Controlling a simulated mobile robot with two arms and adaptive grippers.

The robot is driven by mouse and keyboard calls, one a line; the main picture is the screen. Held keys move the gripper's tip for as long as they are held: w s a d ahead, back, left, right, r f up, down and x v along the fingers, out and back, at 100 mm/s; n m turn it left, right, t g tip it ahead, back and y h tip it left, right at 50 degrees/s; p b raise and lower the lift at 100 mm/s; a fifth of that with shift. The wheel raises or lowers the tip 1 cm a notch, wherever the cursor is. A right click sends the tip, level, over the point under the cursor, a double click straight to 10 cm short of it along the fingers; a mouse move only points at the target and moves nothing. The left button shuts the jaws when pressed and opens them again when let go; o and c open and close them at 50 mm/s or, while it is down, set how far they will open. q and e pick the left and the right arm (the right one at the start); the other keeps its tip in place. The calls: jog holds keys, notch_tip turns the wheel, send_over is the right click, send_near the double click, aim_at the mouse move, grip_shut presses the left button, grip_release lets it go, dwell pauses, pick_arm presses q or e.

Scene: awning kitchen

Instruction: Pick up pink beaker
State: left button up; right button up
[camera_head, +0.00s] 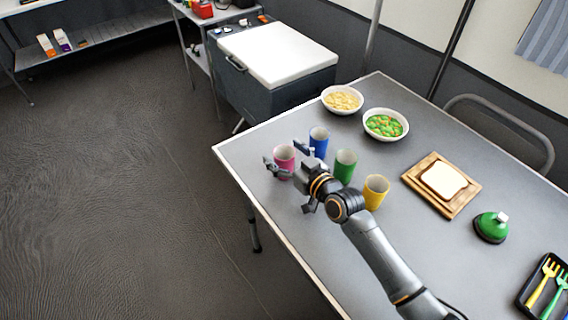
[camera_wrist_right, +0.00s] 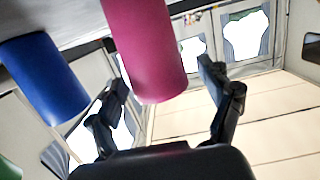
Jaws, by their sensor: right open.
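The pink beaker (camera_head: 284,159) stands upright on the grey table near its left edge in the head view. My right gripper (camera_head: 288,157) is open, with its fingers on either side of the pink beaker. In the right wrist view the pink beaker (camera_wrist_right: 145,48) reaches down between the two open fingers (camera_wrist_right: 165,105). I see no clear contact between the fingers and the beaker. My left gripper is not in view.
A blue beaker (camera_head: 319,141), a green beaker (camera_head: 345,166) and a yellow beaker (camera_head: 376,192) stand close by. Two bowls (camera_head: 385,125) (camera_head: 342,100), a bread board (camera_head: 455,207) and a green-domed object (camera_head: 491,228) lie further right. The table's left edge is near.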

jog(key=c, duration=1.2)
jog(key=shift+c, duration=0.2)
jog(key=shift+r, duration=0.15)
